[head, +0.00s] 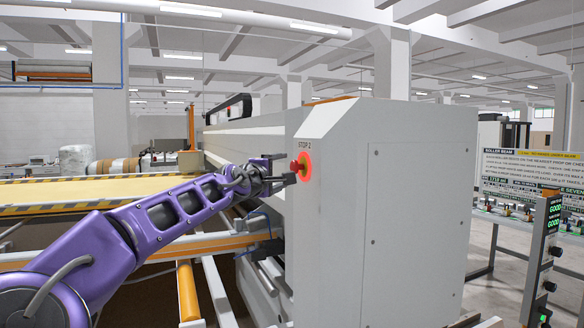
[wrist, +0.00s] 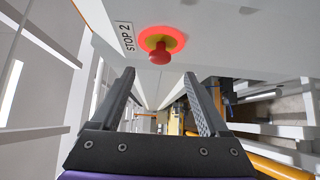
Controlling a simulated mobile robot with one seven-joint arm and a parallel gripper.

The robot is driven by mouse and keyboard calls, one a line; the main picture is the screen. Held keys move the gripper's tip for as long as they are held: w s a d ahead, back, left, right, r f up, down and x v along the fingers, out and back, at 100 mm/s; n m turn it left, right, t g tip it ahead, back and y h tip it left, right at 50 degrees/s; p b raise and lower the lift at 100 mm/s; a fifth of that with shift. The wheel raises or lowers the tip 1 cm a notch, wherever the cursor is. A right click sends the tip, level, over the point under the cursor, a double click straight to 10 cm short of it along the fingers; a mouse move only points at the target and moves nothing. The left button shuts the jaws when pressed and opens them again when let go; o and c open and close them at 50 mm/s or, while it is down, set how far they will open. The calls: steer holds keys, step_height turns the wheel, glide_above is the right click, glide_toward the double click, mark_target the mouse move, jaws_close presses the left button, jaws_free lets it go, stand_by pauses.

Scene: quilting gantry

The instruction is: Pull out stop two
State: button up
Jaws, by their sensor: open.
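Stop two is a red mushroom button (head: 298,166) with a glowing red-orange ring, on the left face of a grey machine cabinet (head: 420,205). A "STOP 2" label sits just above it. In the wrist view the red button (wrist: 159,54) stands out from a yellow collar at the top centre, beside the label (wrist: 126,38). My gripper (head: 285,171) is beside the button at about its height, at the end of my purple arm. In the wrist view my gripper (wrist: 158,75) is open, its two dark fingers apart on either side below the button. Contact with the button cannot be told.
A long white machine beam (head: 243,142) runs back from the cabinet. A yellow-topped bed with striped edges (head: 90,190) lies at left, with orange and white rails (head: 190,290) below my arm. A sign board (head: 530,170) and control post (head: 540,255) stand at right.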

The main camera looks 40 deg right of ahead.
mark_target(292, 168)
steer(key=p+x, duration=0.1)
steer(key=x, duration=0.7)
steer(key=shift+w, duration=0.1)
steer(key=shift+a, duration=0.1)
jaws_close()
